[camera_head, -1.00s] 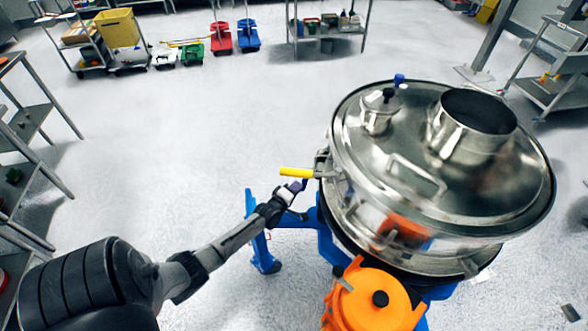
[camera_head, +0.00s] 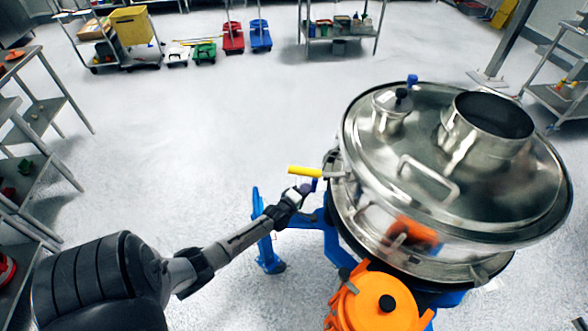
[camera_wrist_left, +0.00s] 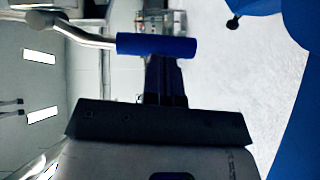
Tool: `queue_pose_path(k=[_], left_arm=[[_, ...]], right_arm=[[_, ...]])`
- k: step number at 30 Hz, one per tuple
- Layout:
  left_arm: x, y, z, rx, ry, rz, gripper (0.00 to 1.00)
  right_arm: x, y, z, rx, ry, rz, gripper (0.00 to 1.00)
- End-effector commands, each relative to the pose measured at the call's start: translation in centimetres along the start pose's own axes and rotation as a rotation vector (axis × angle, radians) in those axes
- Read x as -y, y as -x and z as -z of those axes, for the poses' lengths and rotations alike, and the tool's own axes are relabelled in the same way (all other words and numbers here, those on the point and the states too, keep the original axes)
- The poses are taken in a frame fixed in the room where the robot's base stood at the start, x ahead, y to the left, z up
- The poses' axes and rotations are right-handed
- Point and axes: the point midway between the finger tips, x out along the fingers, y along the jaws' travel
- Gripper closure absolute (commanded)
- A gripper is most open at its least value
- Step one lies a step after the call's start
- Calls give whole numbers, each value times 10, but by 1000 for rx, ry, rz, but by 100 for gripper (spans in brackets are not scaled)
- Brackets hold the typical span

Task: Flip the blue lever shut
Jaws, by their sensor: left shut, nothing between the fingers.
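The blue lever (camera_wrist_left: 157,45) shows in the left wrist view as a blue grip on a bent metal rod, lying across the picture at the fingertips. My left gripper (camera_head: 304,189) is shut and empty, at the sifter's left side just below the yellow lever (camera_head: 305,171). Its dark fingers also show in the left wrist view (camera_wrist_left: 165,82), with their ends at the blue grip. Whether they touch it I cannot tell. In the head view the blue lever is mostly hidden by the gripper. My right gripper is not in view.
The steel sifter (camera_head: 455,165) stands on a blue frame (camera_head: 331,240), with an orange part (camera_head: 376,303) in front. A small blue-tipped part (camera_head: 411,80) is at the lid's far rim. Shelves (camera_head: 35,125) stand at far left.

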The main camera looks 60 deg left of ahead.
Motion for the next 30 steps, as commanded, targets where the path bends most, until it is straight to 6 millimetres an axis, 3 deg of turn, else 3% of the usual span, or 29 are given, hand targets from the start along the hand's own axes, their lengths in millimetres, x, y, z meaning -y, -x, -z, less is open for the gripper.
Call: queue_pose_path(k=[15, 30], left_arm=[[0, 66, 2, -1, 0, 2, 100], [0, 73, 2, -2, 0, 0, 100]], right_arm=[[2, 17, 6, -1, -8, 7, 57], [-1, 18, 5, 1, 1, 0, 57]])
